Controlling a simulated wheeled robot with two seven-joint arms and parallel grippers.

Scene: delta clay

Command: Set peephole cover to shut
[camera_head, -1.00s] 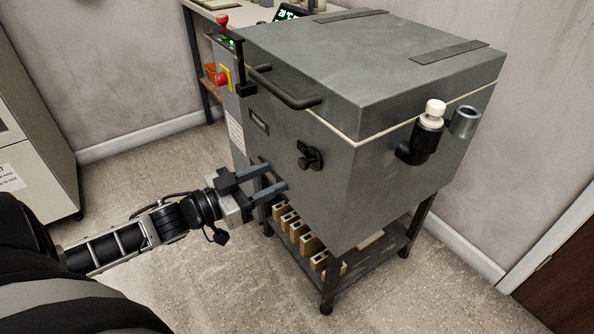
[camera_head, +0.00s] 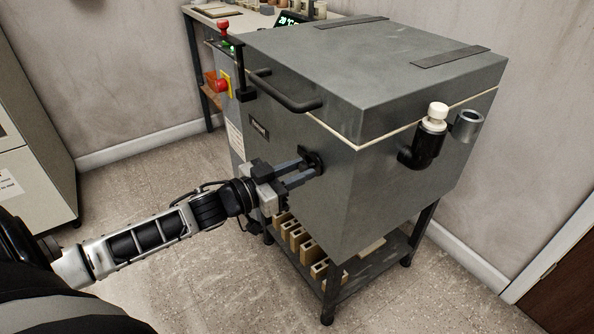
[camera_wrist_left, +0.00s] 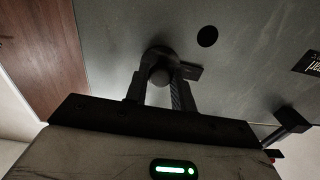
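The grey kiln (camera_head: 330,200) stands in front of me. Its black peephole cover (camera_head: 317,156) is on the front face, partly hidden by my left gripper in the head view. In the left wrist view the cover's round knob (camera_wrist_left: 160,76) sits between the two fingers, which appear to touch its sides. A dark round hole (camera_wrist_left: 207,36) shows uncovered in the kiln face beside the cover. My left gripper (camera_head: 309,168) is level with the cover, its fingers closed onto the knob. My right gripper is not in view.
A dark pipe with a white cap (camera_head: 430,135) sticks out at the right. Bricks (camera_head: 300,243) lie on the shelf below. A bench (camera_head: 215,13) stands behind. Floor at the left is clear.

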